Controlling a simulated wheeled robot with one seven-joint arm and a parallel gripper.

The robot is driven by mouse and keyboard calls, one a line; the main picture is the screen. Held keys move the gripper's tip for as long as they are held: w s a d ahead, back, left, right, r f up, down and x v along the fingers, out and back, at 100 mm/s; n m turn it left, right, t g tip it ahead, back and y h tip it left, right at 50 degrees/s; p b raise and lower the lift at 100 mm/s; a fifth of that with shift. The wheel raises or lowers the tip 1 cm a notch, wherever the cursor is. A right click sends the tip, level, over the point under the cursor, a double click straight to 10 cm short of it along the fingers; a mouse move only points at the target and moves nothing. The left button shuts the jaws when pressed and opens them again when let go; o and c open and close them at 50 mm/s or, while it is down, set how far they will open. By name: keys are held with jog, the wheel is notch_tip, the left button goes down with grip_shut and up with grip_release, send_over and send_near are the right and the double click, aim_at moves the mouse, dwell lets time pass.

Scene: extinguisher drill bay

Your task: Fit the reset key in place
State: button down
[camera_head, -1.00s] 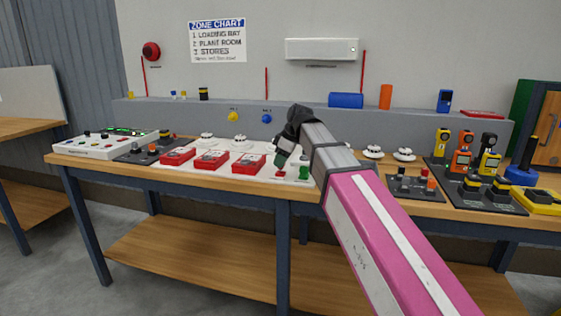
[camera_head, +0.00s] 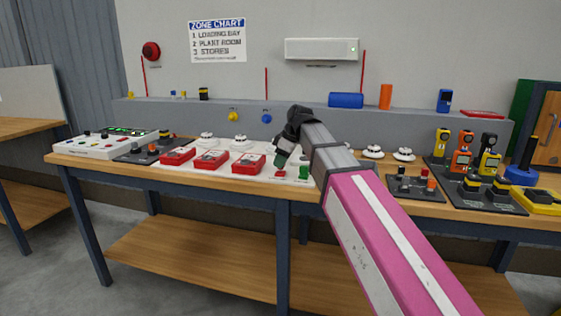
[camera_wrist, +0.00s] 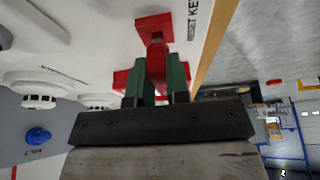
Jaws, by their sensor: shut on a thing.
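My gripper (camera_wrist: 158,70) has green fingers shut on a red piece, the reset key (camera_wrist: 156,52), whose rounded end shows between the fingertips. A flat red square (camera_wrist: 155,27) lies on the white board just beyond the key, beside printed lettering partly reading "RESET KEY". The key overlaps the square in the wrist view; I cannot tell whether it is seated in it. In the head view my gripper (camera_head: 283,157) points down just above the red square (camera_head: 280,174) at the right part of the board. The key is too small to make out there.
Red call-point boxes (camera_head: 211,160) stand left of the gripper on the white board, with white detectors (camera_head: 239,142) behind. A dark plate with buttons (camera_head: 414,188) lies farther right. The bench's front edge is near.

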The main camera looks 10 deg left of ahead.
jog(key=shift+f, duration=0.7)
dwell(0.3)
jog(key=c, duration=0.7)
grip_release()
jog(key=shift+r, duration=0.2)
jog(key=shift+r, duration=3.3)
jog(key=shift+s, duration=0.1)
